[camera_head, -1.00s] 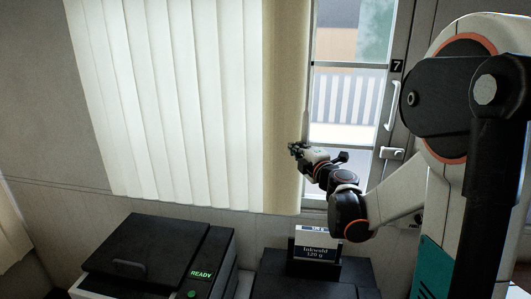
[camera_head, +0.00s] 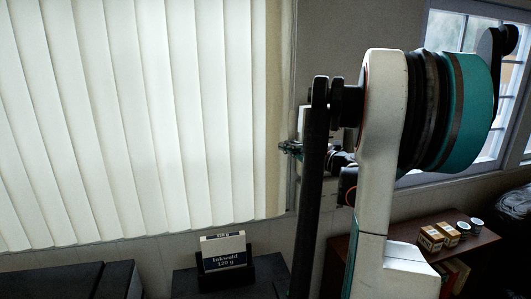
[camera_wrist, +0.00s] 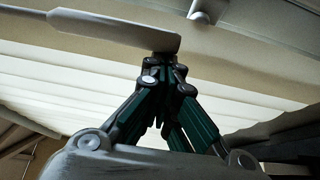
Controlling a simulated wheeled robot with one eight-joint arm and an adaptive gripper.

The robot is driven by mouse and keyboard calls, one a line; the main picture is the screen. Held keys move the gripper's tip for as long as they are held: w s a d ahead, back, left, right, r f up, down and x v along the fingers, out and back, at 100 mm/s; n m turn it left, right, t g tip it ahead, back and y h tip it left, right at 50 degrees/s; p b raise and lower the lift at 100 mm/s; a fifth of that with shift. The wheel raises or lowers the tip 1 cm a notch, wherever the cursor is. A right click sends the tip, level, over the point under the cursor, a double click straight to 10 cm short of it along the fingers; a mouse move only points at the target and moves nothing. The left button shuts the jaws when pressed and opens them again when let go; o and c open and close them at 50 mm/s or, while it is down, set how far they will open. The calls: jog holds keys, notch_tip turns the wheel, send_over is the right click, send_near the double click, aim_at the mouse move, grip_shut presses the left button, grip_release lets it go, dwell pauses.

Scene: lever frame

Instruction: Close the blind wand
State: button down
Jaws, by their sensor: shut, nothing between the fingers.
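The blind (camera_head: 140,130) hangs as pale vertical slats across the left half of the head view, with a tan strip at its right edge. No bare glass shows beside that edge, though my arm hides part of the area. The wand (camera_wrist: 110,32) shows in the wrist view as a pale rod with a thicker end, running in from the upper left. My gripper (camera_wrist: 165,58) is shut and empty, its fingertips right at the wand's thick end; I cannot tell whether they touch. In the head view my gripper (camera_head: 287,147) is at the blind's right edge.
Below the blind stand a dark machine (camera_head: 70,282) and a small labelled box (camera_head: 224,251) in a black holder. A brown shelf (camera_head: 470,245) with small boxes and cups is at the right, under another window (camera_head: 450,35).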

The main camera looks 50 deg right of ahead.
jog(key=shift+s+d, duration=0.5)
jog(key=shift+d, duration=0.25)
jog(key=shift+s+d, duration=0.5)
jog(key=shift+d, duration=0.25)
